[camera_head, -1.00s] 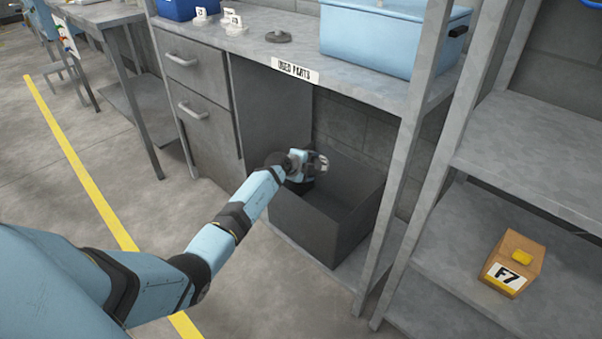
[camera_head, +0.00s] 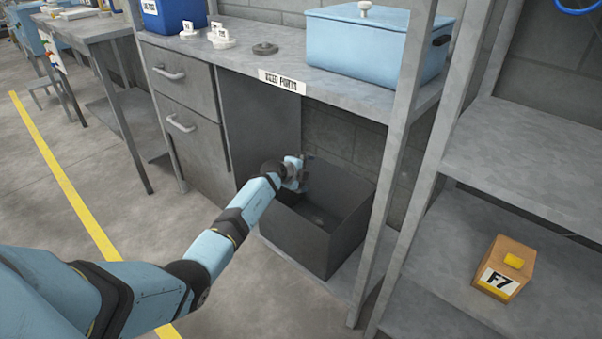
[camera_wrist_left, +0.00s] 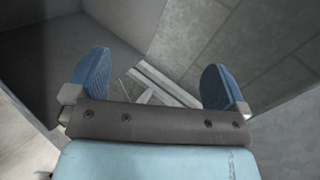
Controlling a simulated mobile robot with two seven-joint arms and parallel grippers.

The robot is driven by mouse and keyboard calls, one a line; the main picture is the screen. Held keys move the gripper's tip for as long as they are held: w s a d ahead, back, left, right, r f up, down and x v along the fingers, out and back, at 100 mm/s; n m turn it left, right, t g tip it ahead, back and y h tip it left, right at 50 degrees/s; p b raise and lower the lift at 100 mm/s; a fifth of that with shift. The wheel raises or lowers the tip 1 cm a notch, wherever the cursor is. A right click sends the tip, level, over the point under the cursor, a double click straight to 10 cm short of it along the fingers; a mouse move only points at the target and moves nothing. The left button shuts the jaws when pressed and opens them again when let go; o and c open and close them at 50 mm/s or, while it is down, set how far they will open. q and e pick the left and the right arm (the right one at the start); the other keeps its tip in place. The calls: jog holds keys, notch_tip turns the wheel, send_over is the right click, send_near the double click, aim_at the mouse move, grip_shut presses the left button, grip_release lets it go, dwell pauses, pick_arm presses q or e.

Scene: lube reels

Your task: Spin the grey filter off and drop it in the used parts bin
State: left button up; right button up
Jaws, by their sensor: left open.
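The used parts bin (camera_head: 345,235) is a dark grey open box on the low shelf under the bench, below a "USED PARTS" label (camera_head: 278,81). My left gripper (camera_head: 300,170) is over the left rear part of the bin. In the left wrist view its two blue-padded fingers (camera_wrist_left: 155,80) stand wide apart with nothing between them. A small dim shape (camera_head: 318,219) shows low inside the bin; I cannot tell whether it is the grey filter. I see no clear grey filter elsewhere. My right gripper is not in view.
On the bench stand a blue lidded tank (camera_head: 365,45), white caps (camera_head: 220,36), a dark grey disc (camera_head: 265,48) and a dark blue container (camera_head: 174,15). A bench post (camera_head: 388,170) rises right of the bin. A box marked F7 (camera_head: 503,268) sits on the right shelf.

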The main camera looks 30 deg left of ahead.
pick_arm(q)
jog(key=p+v, duration=0.7)
jog(key=v, duration=0.6)
jog(key=shift+s+r, duration=0.2)
jog(key=shift+s, duration=0.1)
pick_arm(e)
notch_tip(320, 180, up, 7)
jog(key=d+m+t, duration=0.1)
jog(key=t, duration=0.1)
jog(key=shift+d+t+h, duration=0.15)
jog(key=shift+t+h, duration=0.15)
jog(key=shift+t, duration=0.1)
pick_arm(q)
jog(key=shift+a, duration=0.1)
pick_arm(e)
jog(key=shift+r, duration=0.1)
